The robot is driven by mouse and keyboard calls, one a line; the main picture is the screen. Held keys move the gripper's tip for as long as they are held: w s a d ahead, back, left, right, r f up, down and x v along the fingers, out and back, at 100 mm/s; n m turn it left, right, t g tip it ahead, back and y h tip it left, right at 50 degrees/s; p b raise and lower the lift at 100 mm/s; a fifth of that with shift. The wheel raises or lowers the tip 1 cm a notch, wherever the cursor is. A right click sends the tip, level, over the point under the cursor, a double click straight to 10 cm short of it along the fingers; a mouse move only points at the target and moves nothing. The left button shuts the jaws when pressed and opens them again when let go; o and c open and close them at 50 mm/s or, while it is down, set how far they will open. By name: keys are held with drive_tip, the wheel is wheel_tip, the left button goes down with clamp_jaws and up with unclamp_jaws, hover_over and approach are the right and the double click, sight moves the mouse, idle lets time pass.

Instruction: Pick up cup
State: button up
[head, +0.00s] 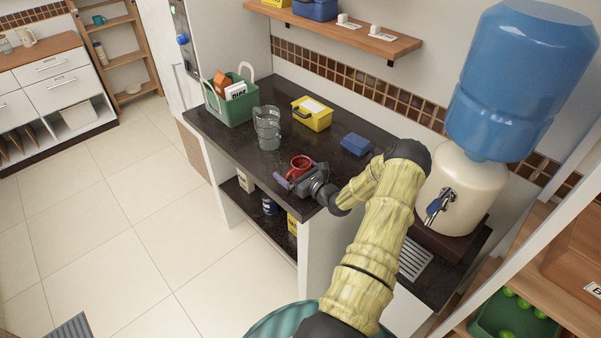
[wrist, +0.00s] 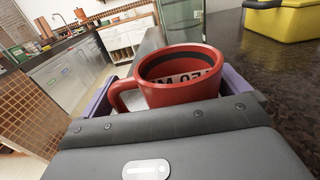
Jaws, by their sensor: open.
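A red cup (head: 300,163) stands upright on the dark counter (head: 215,132), near its front edge. In the wrist view the red cup (wrist: 180,88) shows its open rim, a dark band inside, its handle to the left and part of some printed lettering. My gripper (head: 297,173) is low over the counter at the cup. Its purple fingers stand apart on the left and right sides of the cup, which lies between them. I cannot tell whether either finger touches it. The cup's lower part is hidden behind the gripper body in the wrist view.
A clear pitcher (head: 267,130) stands beyond the cup. A yellow box (head: 312,114), a blue box (head: 356,144) and a green basket (head: 231,106) are also on the counter. A water dispenser (head: 461,180) stands at the right. A shelf (head: 350,32) hangs above.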

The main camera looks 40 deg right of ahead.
drive_tip(key=c, duration=0.7)
drive_tip(key=shift+c, duration=0.2)
wheel_tip(320, 180, up, 10)
drive_tip(key=b, duration=0.2)
